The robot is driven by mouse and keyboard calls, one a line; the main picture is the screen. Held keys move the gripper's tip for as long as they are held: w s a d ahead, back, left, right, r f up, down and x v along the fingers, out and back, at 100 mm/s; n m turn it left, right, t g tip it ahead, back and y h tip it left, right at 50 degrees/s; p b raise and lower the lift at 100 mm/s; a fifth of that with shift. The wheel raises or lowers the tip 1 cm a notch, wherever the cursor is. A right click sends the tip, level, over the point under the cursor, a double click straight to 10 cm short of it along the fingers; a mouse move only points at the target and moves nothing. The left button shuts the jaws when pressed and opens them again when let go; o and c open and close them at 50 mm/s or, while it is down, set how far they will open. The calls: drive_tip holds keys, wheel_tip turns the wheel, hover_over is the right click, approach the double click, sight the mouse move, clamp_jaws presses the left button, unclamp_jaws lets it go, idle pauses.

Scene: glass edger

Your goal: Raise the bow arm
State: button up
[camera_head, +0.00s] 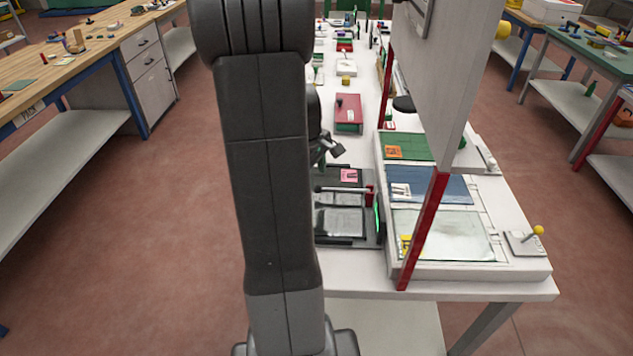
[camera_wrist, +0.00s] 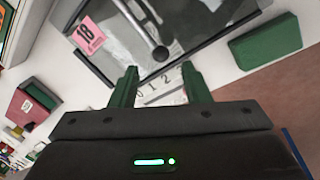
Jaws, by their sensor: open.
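A thin grey rod with a dark rounded end (camera_wrist: 148,30), which looks like the bow arm, lies over a dark-framed panel in the wrist view. In the head view a similar grey rod (camera_head: 340,189) lies low across the dark unit (camera_head: 330,240), with a red piece (camera_head: 370,195) at its right end. My gripper (camera_wrist: 160,88) is open and empty, its two green fingers apart and pointing toward the rod's rounded end. In the head view my arm hides the left of the unit.
A pink tag marked 18 (camera_wrist: 88,35) is on the panel's frame. A green block (camera_wrist: 265,42) lies to its right. A red box (camera_head: 348,113) stands farther back on the white table. A grey upright panel (camera_head: 435,80) and red post (camera_head: 424,230) stand to the right.

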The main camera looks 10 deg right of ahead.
drive_tip(key=shift+w+d+f, duration=0.1)
drive_tip(key=shift+d+f, duration=0.05)
drive_tip(key=shift+f, duration=1)
drive_tip(key=shift+w+d+f, duration=0.1)
drive_tip(key=shift+d+f, duration=0.05)
drive_tip(key=shift+f, duration=1)
clamp_jaws()
